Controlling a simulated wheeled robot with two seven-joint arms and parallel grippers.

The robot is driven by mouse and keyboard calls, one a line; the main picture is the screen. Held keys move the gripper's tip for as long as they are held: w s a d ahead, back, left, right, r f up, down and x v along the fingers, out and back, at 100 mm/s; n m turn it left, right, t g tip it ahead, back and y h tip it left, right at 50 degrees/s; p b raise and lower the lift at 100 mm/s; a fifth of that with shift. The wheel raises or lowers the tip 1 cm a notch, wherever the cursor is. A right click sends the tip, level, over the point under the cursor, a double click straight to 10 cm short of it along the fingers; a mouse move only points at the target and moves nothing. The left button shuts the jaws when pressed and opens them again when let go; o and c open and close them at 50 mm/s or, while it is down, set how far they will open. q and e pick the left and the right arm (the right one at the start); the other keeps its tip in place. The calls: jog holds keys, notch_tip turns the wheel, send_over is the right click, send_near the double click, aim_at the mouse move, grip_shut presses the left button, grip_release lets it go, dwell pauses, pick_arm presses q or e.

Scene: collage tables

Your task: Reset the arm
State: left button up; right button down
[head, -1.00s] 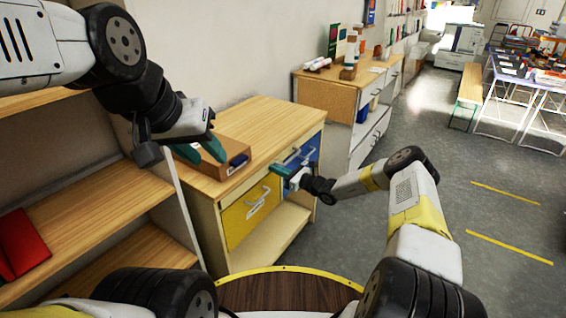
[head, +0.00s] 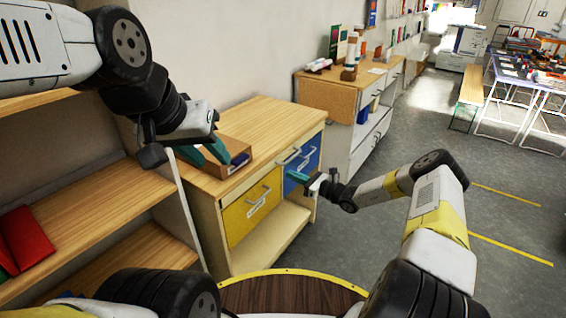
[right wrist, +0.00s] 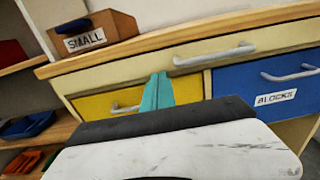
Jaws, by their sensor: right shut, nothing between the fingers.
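My left gripper (head: 206,150) hangs at the upper left in the head view, its teal fingers over the wooden cabinet top beside a small wooden box. Whether its fingers are apart is unclear. My right gripper (head: 296,178) is in front of the cabinet's blue drawer (head: 310,160) in the head view. In the right wrist view its teal fingers (right wrist: 158,92) are together and empty, in front of the cabinet. The blue drawer also shows there at right, labelled BLOCKS (right wrist: 240,95). The yellow drawer (head: 240,217) is at left. All drawers look closed.
The small wooden box (head: 236,150) sits on the cabinet top (head: 262,120); its label reads SMALL in the right wrist view (right wrist: 100,35). Open shelves (head: 110,205) with a red item stand at left. A second cabinet (head: 330,95) stands behind.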

jog(key=v, duration=0.5)
jog(key=s+a+r+n+g+h, duration=0.25)
jog(key=s+r+n+g, duration=0.25)
jog(key=s+r+n, duration=0.45)
jog(key=s+a+r+n+g+h, duration=0.1)
jog(key=s+r+n+g+h, duration=0.25)
jog(key=s+r+n, duration=0.65)
jog(key=s+d+r+n+t+h, duration=0.2)
jog(key=s+d+r, duration=0.3)
jog(key=s+r, duration=0.3)
jog(key=s+d+r+n+t+h, duration=0.2)
jog(key=s+d+r+n+h, duration=0.2)
jog(key=s+r, duration=0.5)
jog(key=s+d, duration=0.2)
jog(key=s, duration=0.1)
jog(key=shift+s+d+r+t+h, duration=0.15)
jog(key=shift+s+r+t+h, duration=0.15)
jog(key=shift+t+h, duration=0.1)
